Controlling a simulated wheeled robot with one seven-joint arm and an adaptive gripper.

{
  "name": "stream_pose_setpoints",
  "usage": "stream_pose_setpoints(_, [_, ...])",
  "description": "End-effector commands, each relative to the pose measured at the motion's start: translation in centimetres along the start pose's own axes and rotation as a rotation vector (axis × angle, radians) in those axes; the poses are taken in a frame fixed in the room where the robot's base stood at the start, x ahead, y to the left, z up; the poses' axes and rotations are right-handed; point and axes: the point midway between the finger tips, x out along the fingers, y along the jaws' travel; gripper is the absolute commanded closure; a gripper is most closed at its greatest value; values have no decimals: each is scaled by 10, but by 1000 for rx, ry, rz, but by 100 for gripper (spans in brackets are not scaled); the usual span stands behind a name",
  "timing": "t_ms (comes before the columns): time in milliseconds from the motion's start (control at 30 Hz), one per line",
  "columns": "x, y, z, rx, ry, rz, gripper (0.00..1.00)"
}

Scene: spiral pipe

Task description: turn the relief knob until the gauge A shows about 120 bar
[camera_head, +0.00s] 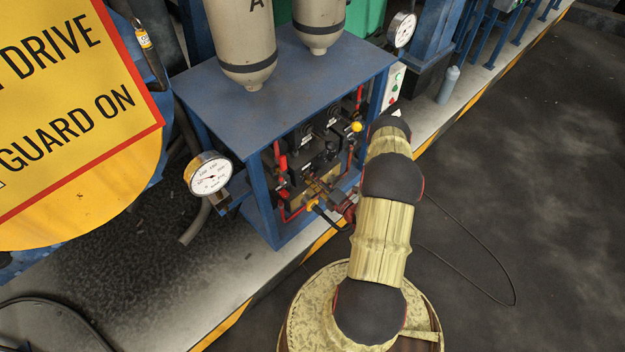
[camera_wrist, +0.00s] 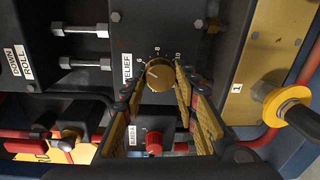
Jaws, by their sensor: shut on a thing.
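The relief knob (camera_wrist: 160,73) is a round brass knob with a numbered scale behind it, on a black block marked "RELIEF" in the wrist view. My gripper (camera_wrist: 164,80) has its two yellow-padded fingers on either side of the knob and is shut on it. In the head view the knob cannot be made out. A white-faced round gauge (camera_head: 208,173) stands at the left front of the blue frame; its needle is too small to read exactly. A second gauge (camera_head: 402,29) is at the back right. I see no letter on either gauge.
Below the relief knob is a red knob (camera_wrist: 154,141) with a label. A yellow-collared handle (camera_wrist: 290,105) sticks out at right, and a lever (camera_wrist: 75,135) at left. The blue frame (camera_head: 292,85) encloses the valves. A yellow guard (camera_head: 70,100) fills the left.

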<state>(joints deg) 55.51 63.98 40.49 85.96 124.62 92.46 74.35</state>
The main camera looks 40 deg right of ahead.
Motion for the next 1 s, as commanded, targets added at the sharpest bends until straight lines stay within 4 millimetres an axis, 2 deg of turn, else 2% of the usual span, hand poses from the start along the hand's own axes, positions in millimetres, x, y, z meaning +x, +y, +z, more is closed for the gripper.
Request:
stream_pose_setpoints(400, [0,0,2,156,8,-1,95])
stream_pose_setpoints(900, [0,0,2,170,8,-1,95])
stream_pose_setpoints(933, [0,0,2,170,8,-1,68])
stream_pose_setpoints(1000, [0,0,2,169,8,-1,64])
